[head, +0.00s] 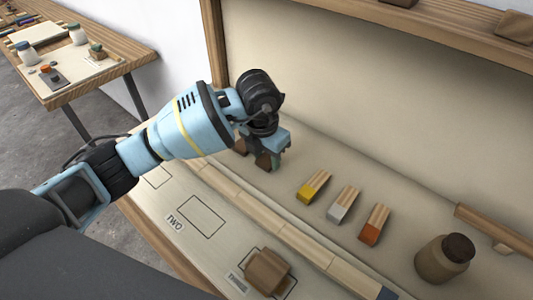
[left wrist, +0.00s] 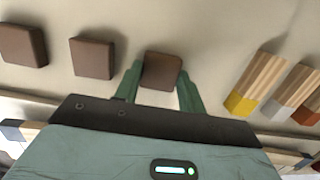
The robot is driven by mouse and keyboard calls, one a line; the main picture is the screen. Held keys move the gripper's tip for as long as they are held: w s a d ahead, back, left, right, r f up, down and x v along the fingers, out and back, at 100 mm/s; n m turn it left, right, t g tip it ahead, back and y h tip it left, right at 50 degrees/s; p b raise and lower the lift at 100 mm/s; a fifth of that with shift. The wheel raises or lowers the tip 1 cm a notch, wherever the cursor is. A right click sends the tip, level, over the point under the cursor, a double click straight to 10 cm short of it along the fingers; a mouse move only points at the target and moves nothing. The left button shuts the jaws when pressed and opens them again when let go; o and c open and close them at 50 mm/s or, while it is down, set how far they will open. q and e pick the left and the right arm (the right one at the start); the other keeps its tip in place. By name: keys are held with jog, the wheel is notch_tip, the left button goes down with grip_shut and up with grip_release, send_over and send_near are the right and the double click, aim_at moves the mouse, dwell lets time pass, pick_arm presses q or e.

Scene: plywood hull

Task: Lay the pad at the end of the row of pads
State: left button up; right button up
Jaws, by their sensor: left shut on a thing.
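In the left wrist view a brown square pad (left wrist: 161,71) sits between the green fingers of my left gripper (left wrist: 160,88), which is shut on it. Two like brown pads, one at the far left (left wrist: 22,45) and one nearer (left wrist: 92,56), lie in a row to its left, with a gap before the held pad. In the head view my left gripper (head: 268,160) points down at the pale surface by the back board. A brown pad (head: 240,147) shows just left of it, partly behind my arm. I cannot tell whether the held pad touches the surface. My right gripper is not in view.
Three wooden blocks with yellow (head: 312,187), white (head: 344,205) and red (head: 374,224) ends lie right of the gripper. A dark-lidded jar (head: 444,260) stands further right. A long wooden strip (head: 270,226) runs in front. A brown block (head: 267,271) sits on the labelled board (head: 180,199).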

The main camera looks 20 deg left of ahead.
aim_at(263, 163)
pick_arm(q)
jog(key=o, duration=1)
jog(key=shift+c, duration=0.2)
jog(key=shift+r, duration=0.1)
notch_tip(263, 163, up, 12)
jog(key=s, duration=0.1)
jog(key=shift+s+a+p, duration=0.2)
jog(key=shift+a+p, duration=0.05)
jog(key=shift+p, duration=0.1)
